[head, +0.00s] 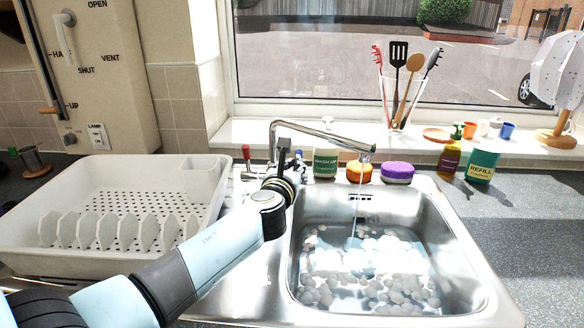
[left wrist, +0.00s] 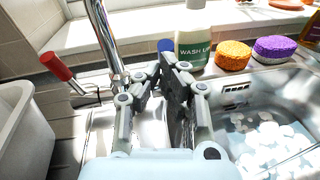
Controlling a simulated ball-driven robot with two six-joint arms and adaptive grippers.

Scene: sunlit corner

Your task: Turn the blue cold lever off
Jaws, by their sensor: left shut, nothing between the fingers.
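The chrome tap (head: 318,134) stands behind the sink, and a thin stream of water (head: 355,212) falls from its spout. The red lever (head: 246,152) is left of the tap; it also shows in the left wrist view (left wrist: 56,66). The blue cold lever (left wrist: 166,45) is right of the tap post, mostly hidden behind my fingers. My left gripper (head: 284,152) is shut and empty, in front of the tap base. In the left wrist view its fingers (left wrist: 168,66) overlap the blue lever; I cannot tell whether they touch it. My right gripper is not in view.
The sink (head: 452,262) holds water and foam. A wash-up bottle (head: 325,163), an orange sponge (head: 358,172) and a purple sponge (head: 397,172) stand close right of the tap. A white dish rack (head: 110,168) fills the left side.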

